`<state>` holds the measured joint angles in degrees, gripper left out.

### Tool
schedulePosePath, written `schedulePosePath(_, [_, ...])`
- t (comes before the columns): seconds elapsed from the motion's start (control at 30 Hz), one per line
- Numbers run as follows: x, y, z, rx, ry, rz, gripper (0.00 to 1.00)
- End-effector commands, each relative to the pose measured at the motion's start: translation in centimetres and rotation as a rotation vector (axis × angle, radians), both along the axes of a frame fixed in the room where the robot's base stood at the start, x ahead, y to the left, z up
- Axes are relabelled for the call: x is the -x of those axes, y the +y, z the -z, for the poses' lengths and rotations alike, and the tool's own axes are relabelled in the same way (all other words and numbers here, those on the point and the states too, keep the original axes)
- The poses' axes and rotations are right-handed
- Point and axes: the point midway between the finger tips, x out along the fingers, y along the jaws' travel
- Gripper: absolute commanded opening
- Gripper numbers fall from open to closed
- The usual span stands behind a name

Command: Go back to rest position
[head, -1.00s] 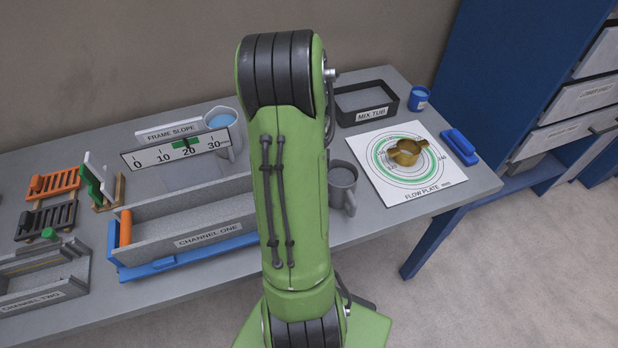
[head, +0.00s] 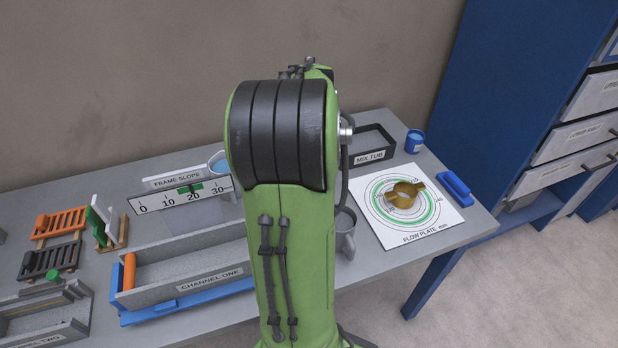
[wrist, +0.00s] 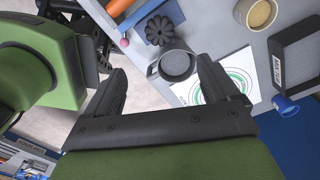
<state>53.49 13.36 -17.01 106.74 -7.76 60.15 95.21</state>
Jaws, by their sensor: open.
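My gripper (wrist: 162,68) is open in the wrist view, its two dark fingers apart with nothing between them. It is high above the bench, and a grey mug (wrist: 178,66) shows beyond the gap, well clear of the fingers. In the head view my green arm stands folded in the middle and hides the gripper. The arm partly covers the same grey mug (head: 346,240) and the right end of the Channel One trough (head: 190,270).
A blue drawer cabinet (head: 510,90) stands right. Floor is clear in front.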

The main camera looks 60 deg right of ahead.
Motion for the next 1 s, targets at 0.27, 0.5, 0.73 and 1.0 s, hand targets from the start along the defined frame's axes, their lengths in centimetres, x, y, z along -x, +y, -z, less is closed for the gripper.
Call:
schedulePosePath(0.27, [0.0,0.0,0.1,0.0,0.0,0.0,0.88])
schedulePosePath(0.5, [-0.2,0.2,0.0,0.001,-0.003,-0.014,0.88])
schedulePosePath(0.73, [-6.6,11.5,-4.6,0.128,-0.116,-0.848,0.88])
schedulePosePath(1.0, [-4.3,28.8,-6.8,0.51,-0.166,-2.304,0.88])
